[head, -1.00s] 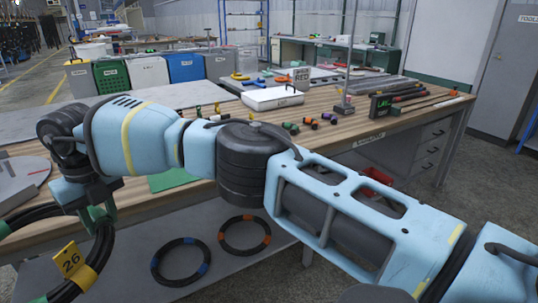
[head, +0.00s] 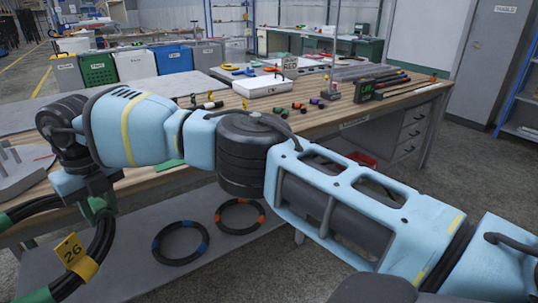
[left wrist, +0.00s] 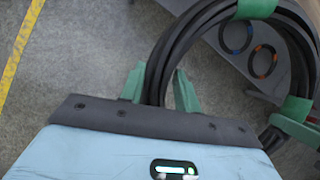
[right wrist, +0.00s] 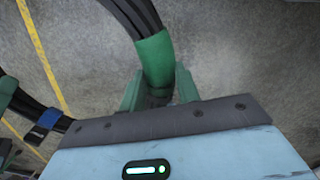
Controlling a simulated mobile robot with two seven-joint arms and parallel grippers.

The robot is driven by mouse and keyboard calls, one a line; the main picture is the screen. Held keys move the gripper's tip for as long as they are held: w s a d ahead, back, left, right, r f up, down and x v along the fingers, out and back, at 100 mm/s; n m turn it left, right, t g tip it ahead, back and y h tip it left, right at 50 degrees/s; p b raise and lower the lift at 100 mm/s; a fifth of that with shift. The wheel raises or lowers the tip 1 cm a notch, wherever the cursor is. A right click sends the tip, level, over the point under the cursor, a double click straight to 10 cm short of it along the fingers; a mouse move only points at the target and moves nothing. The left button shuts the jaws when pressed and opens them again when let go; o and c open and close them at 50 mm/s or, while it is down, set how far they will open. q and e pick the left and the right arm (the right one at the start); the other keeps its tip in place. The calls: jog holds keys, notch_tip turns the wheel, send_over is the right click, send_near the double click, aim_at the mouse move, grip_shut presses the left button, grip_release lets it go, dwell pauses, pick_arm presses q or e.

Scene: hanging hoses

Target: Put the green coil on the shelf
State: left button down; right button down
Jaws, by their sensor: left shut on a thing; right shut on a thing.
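The green coil is a thick loop of black hose with green bands, and part of it shows at the lower left of the head view (head: 101,238). A yellow tag marked 26 (head: 71,252) hangs on it. My right gripper (head: 98,205) is shut on the coil; in the right wrist view its fingers (right wrist: 160,95) close around a green-banded part. In the left wrist view my left gripper (left wrist: 158,90) is shut on the black hose, with green bands to the right. The left gripper is outside the head view. The grey shelf (head: 115,268) lies low under the workbench.
A blue-banded coil (head: 157,252) and an orange-banded coil (head: 220,222) lie on the shelf. The wooden bench top (head: 365,112) above carries tools and a white box (head: 260,86). My right arm crosses in front of the bench. Bare shelf shows left of the coils.

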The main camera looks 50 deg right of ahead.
pick_arm(q)
jog(key=shift+s+a, duration=0.2)
jog(key=shift+a, duration=0.05)
pick_arm(e)
jog(key=shift+s+a, duration=0.3)
